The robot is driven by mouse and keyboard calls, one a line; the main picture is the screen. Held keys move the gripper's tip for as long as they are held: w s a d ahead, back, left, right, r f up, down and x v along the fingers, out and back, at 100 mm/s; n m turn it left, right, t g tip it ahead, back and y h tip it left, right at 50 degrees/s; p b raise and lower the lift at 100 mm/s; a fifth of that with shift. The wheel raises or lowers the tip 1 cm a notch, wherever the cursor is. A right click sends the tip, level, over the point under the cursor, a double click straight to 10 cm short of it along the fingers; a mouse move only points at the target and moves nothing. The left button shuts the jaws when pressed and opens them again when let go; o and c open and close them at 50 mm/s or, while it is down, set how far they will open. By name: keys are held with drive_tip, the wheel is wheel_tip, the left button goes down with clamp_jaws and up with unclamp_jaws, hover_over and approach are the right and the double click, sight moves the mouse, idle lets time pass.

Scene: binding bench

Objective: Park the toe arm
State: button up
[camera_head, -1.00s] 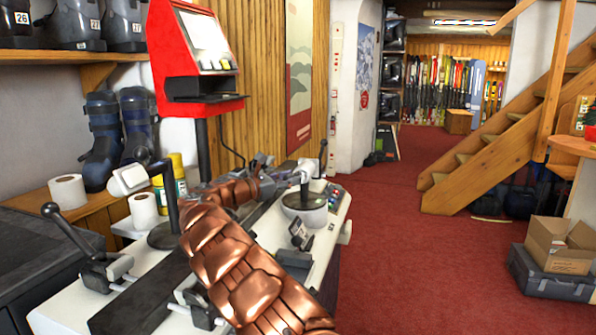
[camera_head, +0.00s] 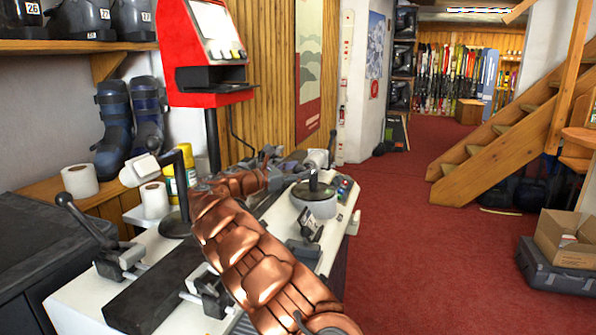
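My copper-coloured arm reaches from the bottom of the picture over the white bench (camera_head: 172,250). My gripper (camera_head: 283,164) is at the bench's far end, small and grey, partly hidden by my own arm. It is beside a pale metal part with an upright black lever (camera_head: 332,143); I cannot tell whether they touch or whether the fingers are closed. A white round base with a black post (camera_head: 314,190) stands just right of my arm. I cannot tell which part is the toe arm.
A red terminal (camera_head: 207,65) on a dark post stands behind the bench. Black lever clamps (camera_head: 110,252) sit at the near left. Paper rolls (camera_head: 80,180), yellow cans (camera_head: 170,185) and ski boots (camera_head: 115,130) line the wall. The red carpet (camera_head: 420,250) to the right is open.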

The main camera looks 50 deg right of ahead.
drive_tip(key=shift+a+r, duration=0.1)
drive_tip(key=shift+w+a, duration=0.1)
drive_tip(key=shift+a, duration=0.25)
drive_tip(key=w+a, duration=0.2)
drive_tip(key=a, duration=0.9)
drive_tip(key=shift+s+d, duration=0.1)
